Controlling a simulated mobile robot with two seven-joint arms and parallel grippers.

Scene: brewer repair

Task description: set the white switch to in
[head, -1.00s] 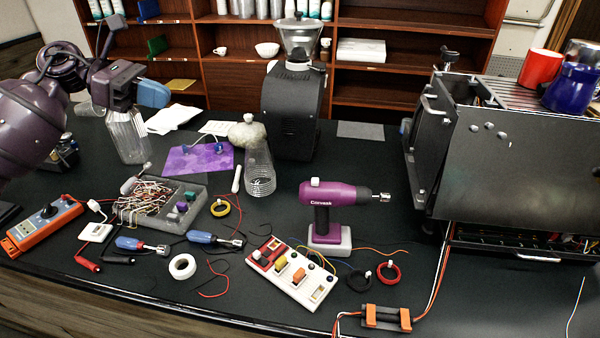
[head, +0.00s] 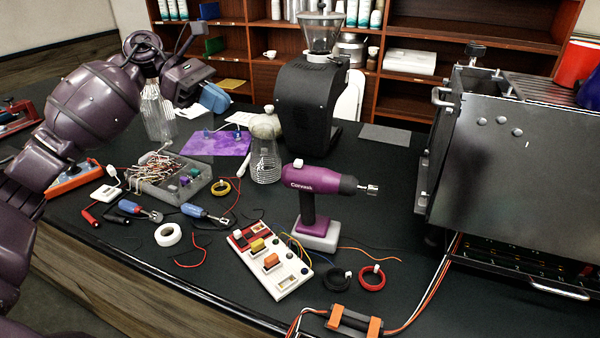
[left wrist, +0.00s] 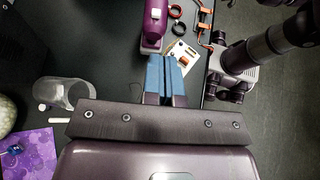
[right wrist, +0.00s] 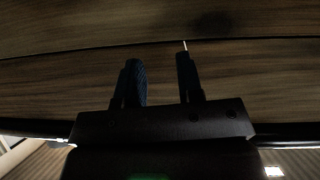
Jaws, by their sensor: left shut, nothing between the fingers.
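A white switch panel (head: 262,268) lies on the black table, with red, yellow and orange switches in a row. A pale switch slot (head: 287,282) is at its near end; its setting is too small to tell. Part of the panel also shows in the left wrist view (left wrist: 183,51) beyond the fingers. My left gripper (head: 214,98) is shut and empty, with blue fingers, in the air at the far left of the panel. Its fingers (left wrist: 166,75) lie close together in the left wrist view. My right gripper (right wrist: 161,75) is open and empty, facing a wooden surface; the head view does not show it.
A purple drill (head: 310,205) stands just behind the panel. A black grinder (head: 305,105) and a glass bottle (head: 266,160) stand farther back. A large metal machine (head: 515,150) fills the right. Screwdrivers (head: 195,211), tape (head: 168,235) and wires lie left of the panel.

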